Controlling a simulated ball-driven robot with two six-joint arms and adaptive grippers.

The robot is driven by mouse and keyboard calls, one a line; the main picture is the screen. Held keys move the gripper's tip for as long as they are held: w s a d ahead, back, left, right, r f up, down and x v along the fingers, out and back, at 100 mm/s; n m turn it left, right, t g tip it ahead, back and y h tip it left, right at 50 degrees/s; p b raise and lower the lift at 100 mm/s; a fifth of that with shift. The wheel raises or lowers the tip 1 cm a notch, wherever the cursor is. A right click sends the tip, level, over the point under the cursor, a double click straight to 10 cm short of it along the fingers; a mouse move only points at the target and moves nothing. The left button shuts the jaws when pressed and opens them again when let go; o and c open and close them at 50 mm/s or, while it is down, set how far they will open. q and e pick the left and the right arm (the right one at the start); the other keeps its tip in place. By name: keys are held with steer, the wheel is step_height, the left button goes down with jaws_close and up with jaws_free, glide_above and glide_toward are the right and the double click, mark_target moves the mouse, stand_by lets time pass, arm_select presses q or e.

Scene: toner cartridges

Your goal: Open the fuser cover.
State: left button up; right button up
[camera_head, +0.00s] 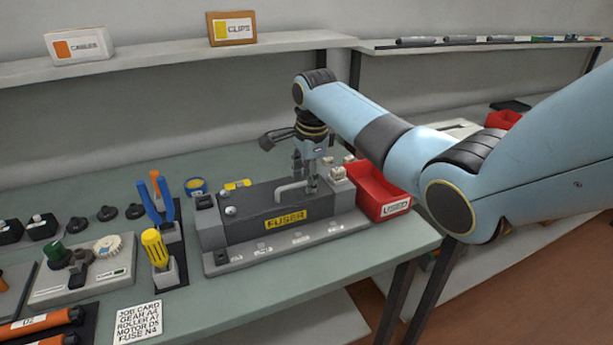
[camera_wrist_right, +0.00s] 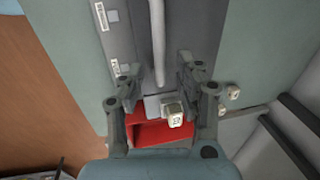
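The fuser unit is a dark grey block with a yellow FUSER label (camera_head: 286,220) on the table, and its cover (camera_head: 250,205) looks closed. A pale handle (camera_head: 290,187) stands on top and shows as a rod in the right wrist view (camera_wrist_right: 158,45). My right gripper (camera_head: 306,184) points down at the handle's right end. In the right wrist view its fingers (camera_wrist_right: 158,82) are apart, one on each side of the rod, with gaps; no contact shows. A white block (camera_wrist_right: 173,115) stands just past the rod's end. My left gripper is out of view.
A red bin (camera_head: 378,190) stands right of the fuser, near the table's right edge. Left are a tool holder with blue pliers (camera_head: 160,200) and a yellow screwdriver (camera_head: 155,245). A job card (camera_head: 138,322) lies in front. A shelf (camera_head: 180,57) runs behind.

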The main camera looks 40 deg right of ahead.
steer(key=shift+c, duration=0.2)
jaws_close()
stand_by(0.3)
